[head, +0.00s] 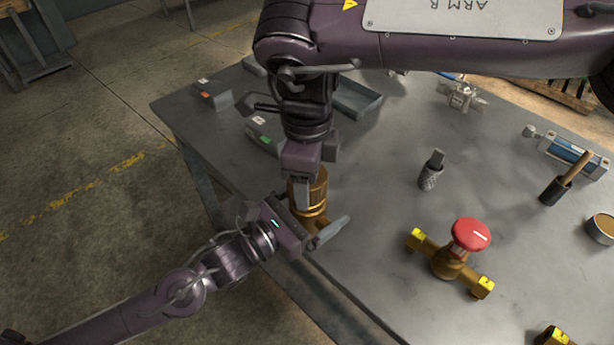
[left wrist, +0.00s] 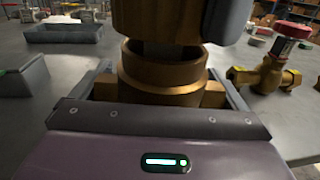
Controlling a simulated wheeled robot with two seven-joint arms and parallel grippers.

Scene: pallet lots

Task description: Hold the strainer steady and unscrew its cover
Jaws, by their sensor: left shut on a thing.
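The strainer is brass; its body (head: 318,226) is low at the near-left table edge, and it also shows in the left wrist view (left wrist: 160,75). My left gripper (head: 312,220) is shut on the body from the left. The brass cover (head: 319,184) is above it, also seen in the left wrist view (left wrist: 155,22). There the body's rim looks open, with a dark gap below the cover, so the cover appears raised. My right gripper (head: 308,182) comes down from above with a grey finger against the cover; its other finger is mostly hidden.
A brass valve with a red knob (head: 471,235) stands right of the strainer. A dark knurled part (head: 430,172) stands behind that valve. A grey tray (head: 357,102) and a grey block with a green part (head: 262,140) lie farther back. The table between them is clear.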

